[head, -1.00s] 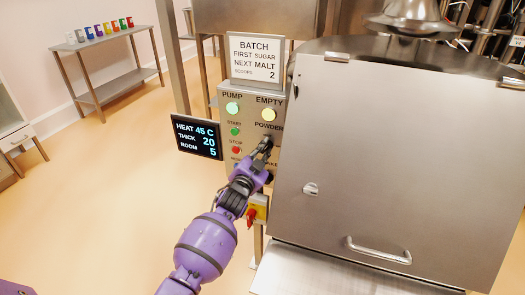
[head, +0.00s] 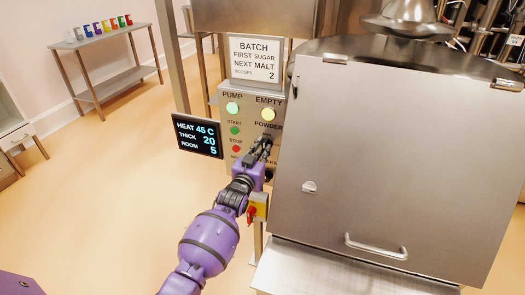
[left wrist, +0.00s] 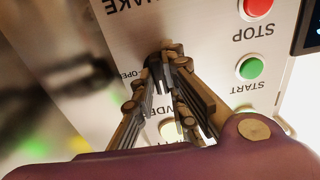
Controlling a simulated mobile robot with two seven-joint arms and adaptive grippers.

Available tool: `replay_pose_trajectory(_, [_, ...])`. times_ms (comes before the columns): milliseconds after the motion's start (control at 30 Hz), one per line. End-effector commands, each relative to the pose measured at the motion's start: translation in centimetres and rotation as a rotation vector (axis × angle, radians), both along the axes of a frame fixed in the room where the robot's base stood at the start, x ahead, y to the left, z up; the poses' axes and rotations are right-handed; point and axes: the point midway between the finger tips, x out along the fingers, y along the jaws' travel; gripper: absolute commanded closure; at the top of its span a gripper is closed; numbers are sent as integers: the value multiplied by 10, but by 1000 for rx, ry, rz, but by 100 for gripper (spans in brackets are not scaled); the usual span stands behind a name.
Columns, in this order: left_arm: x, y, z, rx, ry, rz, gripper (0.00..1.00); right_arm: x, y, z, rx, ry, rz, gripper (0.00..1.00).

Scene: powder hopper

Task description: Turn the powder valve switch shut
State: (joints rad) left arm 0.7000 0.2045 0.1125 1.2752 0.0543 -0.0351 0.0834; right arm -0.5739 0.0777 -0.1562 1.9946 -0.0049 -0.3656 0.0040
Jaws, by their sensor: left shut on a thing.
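The powder valve switch (left wrist: 154,66) is a dark knob under the POWDER label on the grey control panel (head: 222,112). In the left wrist view only part of it shows between the fingertips, with an "OPEN" mark beside it. My left gripper (head: 264,143) reaches up to the panel from below and is shut on the switch; it also shows in the left wrist view (left wrist: 165,62). The fingers hide most of the switch, so its exact angle cannot be told. My right gripper is not in view.
The panel carries a green START button (head: 235,130), a red STOP button (head: 236,149) and lit PUMP and EMPTY lamps. A yellow-and-red switch (head: 256,208) sits just below. A display (head: 197,136) is at left, a large steel cabinet (head: 400,160) at right.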

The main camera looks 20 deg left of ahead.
Motion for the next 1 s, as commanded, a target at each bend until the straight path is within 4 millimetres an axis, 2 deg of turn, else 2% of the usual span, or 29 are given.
replay_pose_trajectory(333, [0,0,-1,-2,1,0,100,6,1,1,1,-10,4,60])
replay_pose_trajectory(367, [0,0,-1,-2,1,0,86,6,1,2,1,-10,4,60])
replay_pose_trajectory(500, [0,0,-1,-2,1,0,69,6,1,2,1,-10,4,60])
replay_pose_trajectory(833, [-2,0,-1,-2,0,0,69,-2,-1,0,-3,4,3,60])
replay_pose_trajectory(1000, [-21,1,-2,-1,1,0,69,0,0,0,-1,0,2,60])
